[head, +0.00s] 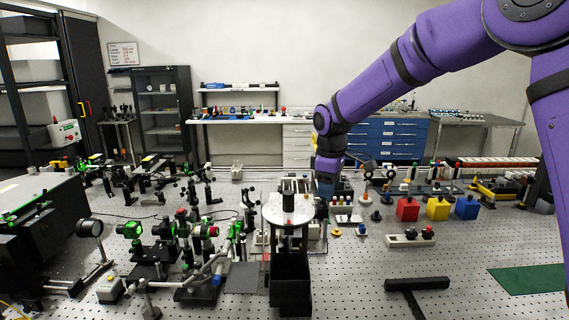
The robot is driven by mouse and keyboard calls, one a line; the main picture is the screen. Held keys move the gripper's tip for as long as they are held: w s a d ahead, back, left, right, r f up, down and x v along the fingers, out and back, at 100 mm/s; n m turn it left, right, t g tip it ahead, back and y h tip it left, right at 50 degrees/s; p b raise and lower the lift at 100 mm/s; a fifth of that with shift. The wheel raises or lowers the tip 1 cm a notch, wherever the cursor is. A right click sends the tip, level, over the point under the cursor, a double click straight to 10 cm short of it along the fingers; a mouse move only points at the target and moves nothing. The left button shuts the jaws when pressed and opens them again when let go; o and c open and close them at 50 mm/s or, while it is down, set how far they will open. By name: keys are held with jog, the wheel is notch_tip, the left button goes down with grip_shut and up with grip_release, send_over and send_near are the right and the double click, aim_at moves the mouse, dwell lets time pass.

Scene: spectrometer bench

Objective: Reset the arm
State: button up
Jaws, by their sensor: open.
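My purple arm reaches in from the upper right and bends down at its wrist. My gripper (326,186) hangs pointing down over the middle of the optical bench (235,285), behind a round white-topped stand (288,212). It is open, and I see nothing held in it. The fingertips are small and dark against the clutter, so their exact gap and height above the bench are hard to make out.
Optical mounts with green and red parts (165,230) crowd the left. Red (407,208), yellow (438,208) and blue (467,207) blocks stand at right. A black T-shaped piece (416,284) and a green mat (530,279) lie front right, with bare bench between.

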jog(key=s+d+r+m+t, duration=0.1)
jog(key=s+d+r+m, duration=0.2)
jog(key=s+d+r, duration=0.45)
jog(key=s+d+r+m+t, duration=0.1)
jog(key=s+d+r+m, duration=0.3)
jog(key=s, duration=0.6)
jog(key=s+d+m+t, duration=0.1)
jog(key=s+d+m, duration=0.2)
jog(key=s, duration=0.6)
jog(key=s+d+m+t, duration=0.1)
jog(key=s+d+m, duration=0.2)
jog(key=s, duration=0.7)
jog(key=shift+s+d+t, duration=0.25)
jog(key=shift+d+t, duration=0.05)
jog(key=shift+d, duration=0.35)
